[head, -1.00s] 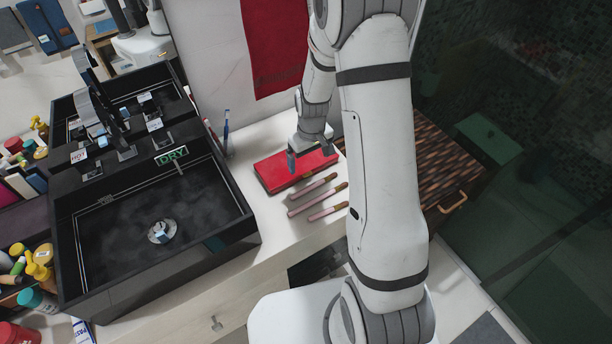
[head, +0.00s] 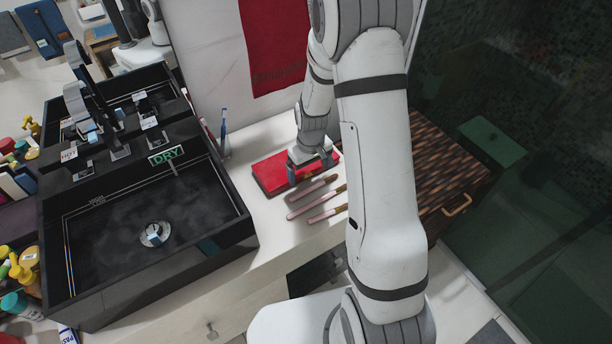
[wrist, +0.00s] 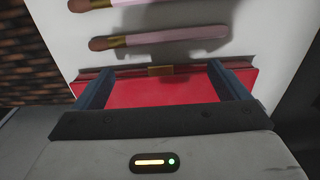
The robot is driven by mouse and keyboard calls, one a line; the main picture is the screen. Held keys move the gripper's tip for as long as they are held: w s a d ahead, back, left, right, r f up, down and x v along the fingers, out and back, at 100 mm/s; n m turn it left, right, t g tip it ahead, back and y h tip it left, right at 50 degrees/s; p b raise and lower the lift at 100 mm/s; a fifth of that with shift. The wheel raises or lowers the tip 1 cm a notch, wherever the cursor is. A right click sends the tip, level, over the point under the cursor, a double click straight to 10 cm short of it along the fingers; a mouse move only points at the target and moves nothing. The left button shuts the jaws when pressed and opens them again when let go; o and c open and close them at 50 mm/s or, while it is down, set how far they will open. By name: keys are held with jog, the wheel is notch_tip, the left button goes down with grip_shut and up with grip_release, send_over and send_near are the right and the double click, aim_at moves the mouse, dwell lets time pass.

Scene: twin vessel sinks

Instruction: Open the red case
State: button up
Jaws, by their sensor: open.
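The red case (head: 270,178) lies flat and closed on the white counter, right of the black sink. In the wrist view the red case (wrist: 160,94) fills the space between my fingers. A small gold clasp (wrist: 161,70) sits at the middle of its edge. My gripper (head: 311,168) is over the case, its fingers pointing down. In the wrist view my gripper (wrist: 160,67) is open, with one dark finger on each side of the clasp. Whether the fingers touch the case I cannot tell. My gripper hides part of the lid.
Several brushes with pink handles (head: 324,197) lie on the counter close in front of the case. A cup with toothbrushes (head: 224,142) stands left of it. The black sink (head: 150,230) is further left. A red towel (head: 273,45) hangs behind.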

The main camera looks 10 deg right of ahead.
aim_at(309, 183)
jog(key=shift+f+b, duration=1.5)
jog(key=shift+f, duration=0.4)
jog(key=shift+f, duration=0.1)
jog(key=shift+r, duration=0.25)
jog(key=shift+c, duration=0.3)
jog(key=c, duration=1.5)
jog(key=shift+c, duration=0.2)
